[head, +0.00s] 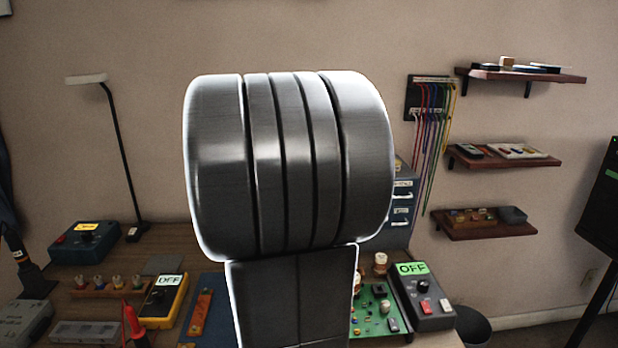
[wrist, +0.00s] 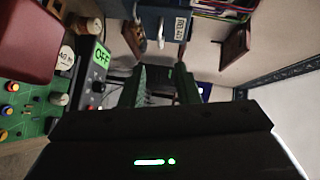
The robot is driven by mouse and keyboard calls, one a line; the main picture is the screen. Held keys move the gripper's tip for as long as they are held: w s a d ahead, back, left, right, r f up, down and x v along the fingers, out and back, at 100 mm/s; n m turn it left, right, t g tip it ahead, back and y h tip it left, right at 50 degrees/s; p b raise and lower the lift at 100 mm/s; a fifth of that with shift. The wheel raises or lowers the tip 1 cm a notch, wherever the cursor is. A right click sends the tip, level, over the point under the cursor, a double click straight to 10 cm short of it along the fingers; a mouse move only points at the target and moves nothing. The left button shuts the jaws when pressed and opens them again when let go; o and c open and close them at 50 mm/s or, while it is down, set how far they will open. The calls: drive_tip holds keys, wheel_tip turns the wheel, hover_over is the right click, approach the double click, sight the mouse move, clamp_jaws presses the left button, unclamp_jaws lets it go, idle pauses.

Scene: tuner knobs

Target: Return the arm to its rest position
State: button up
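My arm (head: 290,165) fills the middle of the head view as a large grey ribbed link, and my gripper is not seen there. In the wrist view my gripper (wrist: 162,85) points away over the bench, with two dark fingers standing apart and nothing seen between them. A dark box with a knob and a green OFF display (head: 424,296) stands right of my arm; it also shows at the left of the wrist view (wrist: 98,75). A yellow meter reading OFF (head: 165,300) and a blue box with a knob (head: 85,243) stand to the left.
A green circuit board (head: 372,312) lies beside the dark box. A lamp (head: 115,150) stands at the back left. Blue drawers (head: 402,205) stand behind my arm. Shelves (head: 505,157) and hanging cables (head: 432,130) are on the right wall. A dark screen (head: 602,205) stands far right.

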drive_tip(key=x, duration=1.2)
drive_tip(key=shift+w, duration=0.2)
drive_tip(key=shift+a+r, duration=0.1)
